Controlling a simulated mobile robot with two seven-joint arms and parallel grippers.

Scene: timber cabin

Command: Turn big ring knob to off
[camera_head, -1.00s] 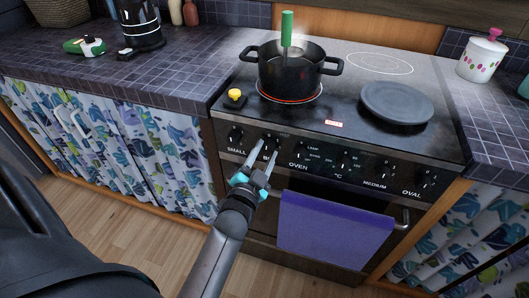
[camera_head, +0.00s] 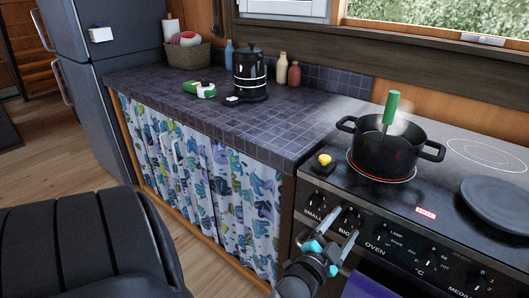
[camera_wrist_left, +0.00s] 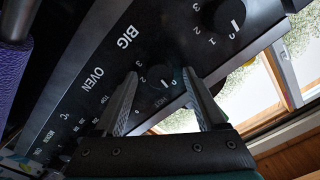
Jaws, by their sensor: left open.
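The big ring knob (camera_head: 349,217) is a black dial on the stove front, beside the word BIG. My left gripper (camera_head: 343,224) is in front of it with its fingers open. In the left wrist view the knob (camera_wrist_left: 162,78) shows between the two fingertips (camera_wrist_left: 159,73), one on each side. I cannot tell whether they touch it or exactly which number its white mark faces. A black pot (camera_head: 385,155) with a green-handled utensil sits on the ring (camera_head: 354,170), which glows red. My right gripper is not in view.
The small ring knob (camera_head: 318,197) is left of the big one; it also shows in the wrist view (camera_wrist_left: 222,16). A yellow-topped black timer (camera_head: 324,161) stands on the stove's front left corner. A dark lid-like disc (camera_head: 498,203) lies at right. A kettle (camera_head: 250,75) stands on the tiled counter.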

